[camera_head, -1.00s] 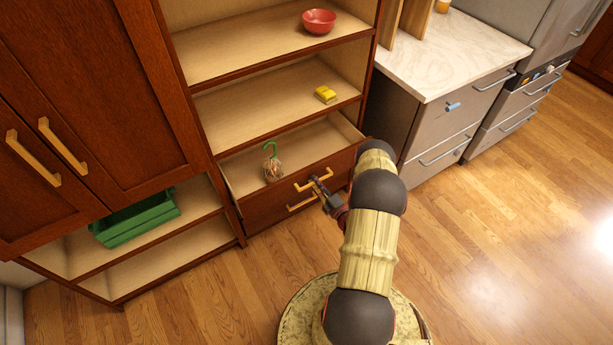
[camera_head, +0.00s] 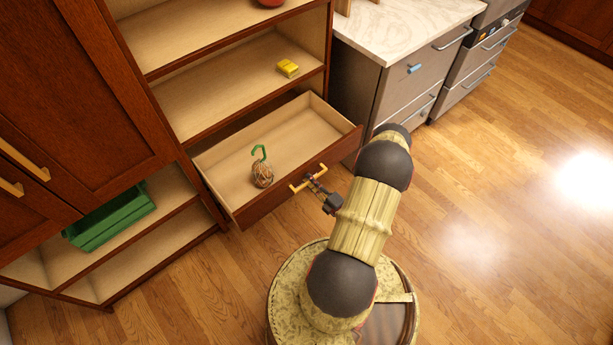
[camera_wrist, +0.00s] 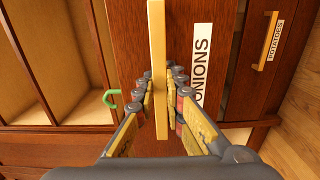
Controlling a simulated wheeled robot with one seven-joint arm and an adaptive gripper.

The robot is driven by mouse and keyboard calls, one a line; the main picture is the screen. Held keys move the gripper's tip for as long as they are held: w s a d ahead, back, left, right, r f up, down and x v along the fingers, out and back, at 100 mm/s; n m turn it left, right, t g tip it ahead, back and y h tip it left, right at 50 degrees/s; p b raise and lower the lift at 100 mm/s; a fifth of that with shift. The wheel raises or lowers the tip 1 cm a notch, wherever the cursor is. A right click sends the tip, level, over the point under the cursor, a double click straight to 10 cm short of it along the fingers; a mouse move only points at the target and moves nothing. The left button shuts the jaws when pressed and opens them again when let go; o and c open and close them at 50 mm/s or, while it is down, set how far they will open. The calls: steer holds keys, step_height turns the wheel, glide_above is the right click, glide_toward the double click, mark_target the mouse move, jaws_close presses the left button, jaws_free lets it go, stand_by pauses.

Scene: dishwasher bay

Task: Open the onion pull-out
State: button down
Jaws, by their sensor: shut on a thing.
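The onion pull-out (camera_head: 285,195) is a dark red-brown drawer with a pale inside, and it stands well out from the cabinet. A net of onions (camera_head: 262,174) with a green hook lies in it. In the wrist view the drawer front bears a white ONIONS label (camera_wrist: 201,65). My gripper (camera_head: 317,183) is shut on the yellow bar handle (camera_wrist: 157,60) of this drawer, with fingers on both sides of the bar. The green hook (camera_wrist: 111,98) shows past the drawer's edge in the wrist view.
A drawer labelled POTATOES (camera_wrist: 274,40) is beside it in the wrist view. A green crate (camera_head: 110,217) sits on a low shelf at left. A yellow item (camera_head: 288,68) lies on a shelf above. Grey drawers (camera_head: 405,85) stand at right; wooden floor (camera_head: 480,210) there is clear.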

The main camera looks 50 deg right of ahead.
steer(key=shift+s, duration=0.3)
steer(key=c, duration=1.8)
jaws_free()
steer(key=shift+c, duration=0.2)
steer(key=v, duration=1.2)
steer(key=shift+a, duration=0.1)
